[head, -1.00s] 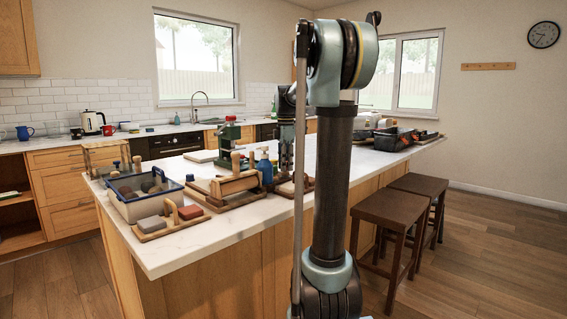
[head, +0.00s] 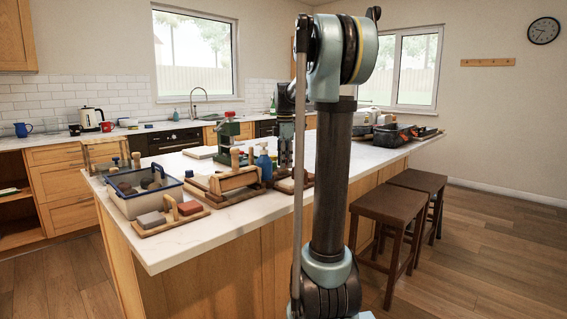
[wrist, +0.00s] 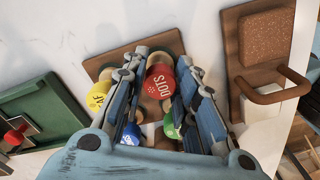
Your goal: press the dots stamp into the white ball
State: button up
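The red dots stamp (wrist: 160,83), lettered DOTS on its round top, stands among other stamps on a brown wooden board (wrist: 158,45) in the wrist view. My gripper (wrist: 163,62) is above the board with its two fingers spread, one on each side of the red stamp. Slight gaps seem to show beside the stamp, so the fingers look open around it. In the head view my gripper (head: 286,150) is low over the island, partly hidden by my arm. I cannot make out the white ball in either view.
A yellow stamp (wrist: 98,95) and a green stamp (wrist: 171,128) stand close to the fingers. A wooden block with a handle (wrist: 268,92) lies to the right, a green tool (wrist: 40,112) to the left. A blue-rimmed bin (head: 146,207) stands at the counter's near end.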

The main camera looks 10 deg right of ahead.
jog(key=shift+o, duration=1.2)
